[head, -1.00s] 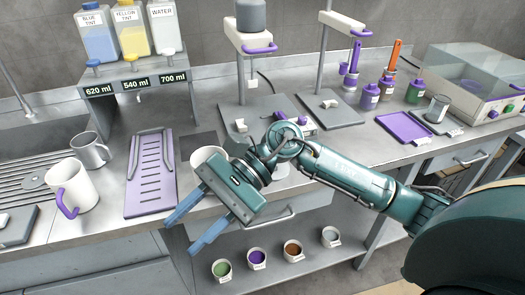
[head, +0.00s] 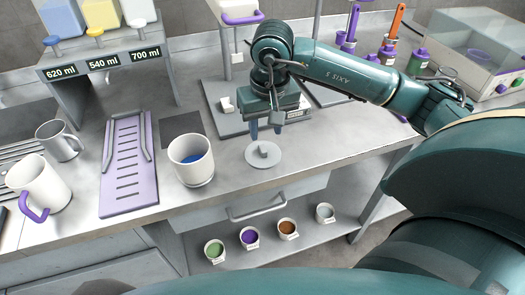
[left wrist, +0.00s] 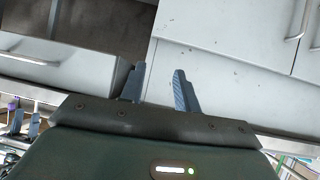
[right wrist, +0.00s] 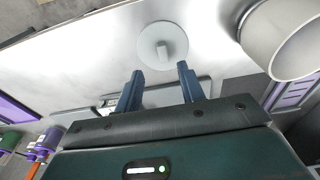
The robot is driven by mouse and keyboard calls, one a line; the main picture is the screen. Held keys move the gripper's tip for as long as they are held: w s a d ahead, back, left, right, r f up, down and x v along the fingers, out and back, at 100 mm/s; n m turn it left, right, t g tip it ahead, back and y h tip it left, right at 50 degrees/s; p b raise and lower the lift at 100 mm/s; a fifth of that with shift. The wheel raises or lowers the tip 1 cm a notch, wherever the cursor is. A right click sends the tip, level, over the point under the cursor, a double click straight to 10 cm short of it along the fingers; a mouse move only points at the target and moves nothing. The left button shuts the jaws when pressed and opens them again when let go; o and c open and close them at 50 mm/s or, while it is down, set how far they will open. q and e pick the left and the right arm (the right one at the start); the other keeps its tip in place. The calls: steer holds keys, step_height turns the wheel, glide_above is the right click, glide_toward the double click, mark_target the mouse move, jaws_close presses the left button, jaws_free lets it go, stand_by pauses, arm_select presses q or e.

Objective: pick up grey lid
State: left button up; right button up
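The grey lid (head: 263,156) is a flat round disc with a small block handle, lying on the steel counter right of the white pot (head: 191,160). It also shows in the right wrist view (right wrist: 163,46), just beyond the fingertips. My right gripper (head: 266,128) points down behind the lid, apart from it. In the right wrist view its fingers (right wrist: 160,82) are spread with nothing between them. My left gripper is outside the head view. In the left wrist view its fingers (left wrist: 157,75) are apart and empty, facing cabinet fronts.
The white pot has blue liquid inside. A purple slotted board (head: 129,165), a white mug (head: 38,187) and a metal mug (head: 58,141) stand to the left. A grey dispenser stand (head: 232,105) is behind the lid. Counter right of the lid is clear.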

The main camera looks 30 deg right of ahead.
mark_target(263, 148)
steer(key=shift+w+a+f+p, duration=0.15)
steer(key=shift+f+p, duration=0.2)
steer(key=shift+f, duration=1.1)
steer(key=shift+w+a+f+p, duration=0.15)
steer(key=shift+f+p, duration=0.15)
steer(key=shift+f, duration=1.15)
steer(key=shift+d, duration=0.1)
jaws_close()
